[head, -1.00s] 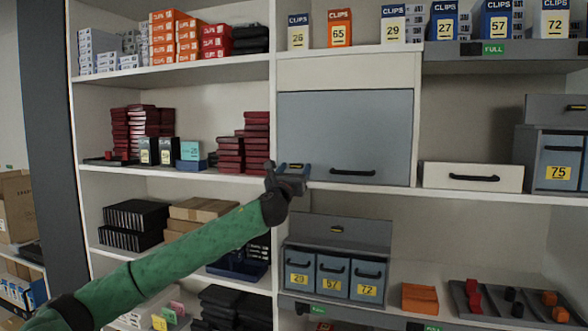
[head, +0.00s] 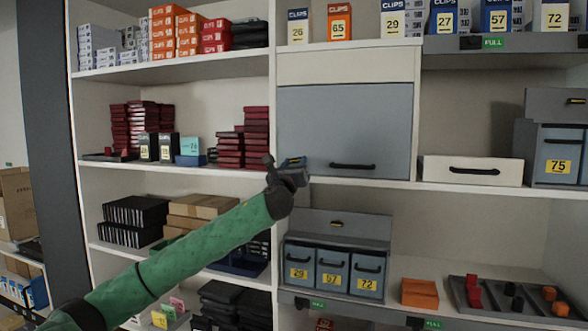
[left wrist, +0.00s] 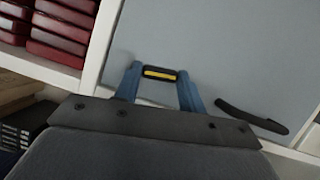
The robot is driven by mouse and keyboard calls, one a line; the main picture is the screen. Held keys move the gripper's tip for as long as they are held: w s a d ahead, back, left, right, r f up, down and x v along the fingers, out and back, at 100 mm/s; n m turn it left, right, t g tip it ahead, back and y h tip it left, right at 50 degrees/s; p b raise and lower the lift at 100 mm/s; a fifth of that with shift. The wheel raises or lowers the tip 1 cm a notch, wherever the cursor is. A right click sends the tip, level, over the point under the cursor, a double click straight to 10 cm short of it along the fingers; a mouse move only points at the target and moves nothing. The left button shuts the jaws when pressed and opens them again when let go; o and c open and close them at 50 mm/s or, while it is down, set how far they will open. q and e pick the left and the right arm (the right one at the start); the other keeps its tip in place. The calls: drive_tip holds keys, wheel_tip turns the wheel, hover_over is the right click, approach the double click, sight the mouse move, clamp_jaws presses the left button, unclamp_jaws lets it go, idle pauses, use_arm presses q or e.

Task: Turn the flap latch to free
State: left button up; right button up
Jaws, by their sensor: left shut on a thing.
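The grey-blue flap (head: 345,125) closes a compartment of the middle shelf, with a black bar handle (head: 352,166) low on it. The flap latch (head: 293,161), black with a yellow strip, sits at the flap's lower left corner. My left gripper (head: 298,167) is at this corner, shut on the latch. In the left wrist view, the blue fingers (left wrist: 160,82) stand on both sides of the latch (left wrist: 160,74). There the latch tilts slightly down to the right, less steeply than the handle (left wrist: 252,116). The flap looks closed. My right gripper is not in view.
A shelf upright (head: 274,245) runs just left of the flap. Dark red boxes (head: 257,140) are stacked left of my gripper. Below stand grey bins (head: 331,268) under a raised grey lid (head: 338,228). A white drawer (head: 472,171) is to the right.

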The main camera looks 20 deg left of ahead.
use_arm(q)
drive_tip(key=shift+d+r+n+g+y+b, duration=0.1)
drive_tip(key=shift+n+g+y+b, duration=0.9)
drive_tip(key=shift+n, duration=2.2)
drive_tip(key=shift+d+r+n+g+y+b, duration=0.15)
drive_tip(key=shift+n+g+y+b, duration=0.75)
drive_tip(key=shift+n, duration=2.3)
drive_tip(key=shift+d+r+n+g+y+b, duration=0.1)
drive_tip(key=shift+n+g+y+b, duration=0.9)
drive_tip(key=shift+n, duration=2.2)
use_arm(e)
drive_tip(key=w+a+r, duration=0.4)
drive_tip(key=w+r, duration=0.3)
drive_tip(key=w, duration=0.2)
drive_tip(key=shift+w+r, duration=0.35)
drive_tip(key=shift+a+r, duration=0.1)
use_arm(q)
drive_tip(key=o, duration=0.7)
drive_tip(key=shift+o, duration=1.4)
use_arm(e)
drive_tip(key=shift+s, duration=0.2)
